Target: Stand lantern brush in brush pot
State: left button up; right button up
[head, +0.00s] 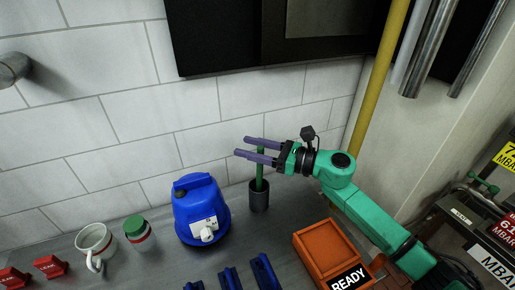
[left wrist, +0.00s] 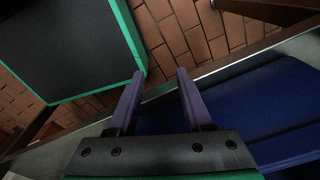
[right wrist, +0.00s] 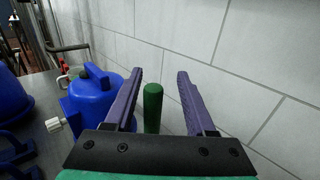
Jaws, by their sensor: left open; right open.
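The lantern brush shows as a green handle (head: 260,170) standing roughly upright in the dark grey brush pot (head: 259,198), at the back of the counter near the tiled wall. Its lower end is hidden inside the pot. My right gripper (head: 242,147) is open at the top of the handle, with its purple fingers pointing left. In the right wrist view the green handle (right wrist: 153,105) shows between the two spread fingers; I cannot tell whether either touches it. My left gripper (left wrist: 160,74) is open and empty, away from the counter, above a brick-patterned floor.
A blue lantern-like container (head: 200,210) stands just left of the pot. A white mug (head: 95,245) and green-lidded jar (head: 138,232) are farther left. An orange box (head: 325,252) marked READY is at right. Blue holders (head: 230,278) line the front. A yellow pipe (head: 378,85) runs behind my right arm.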

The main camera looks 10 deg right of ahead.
jog(key=b+v, duration=0.6)
jog(key=v, duration=0.8)
jog(key=shift+s+d, duration=0.15)
jog(key=shift+d, duration=0.05)
dwell(0.4)
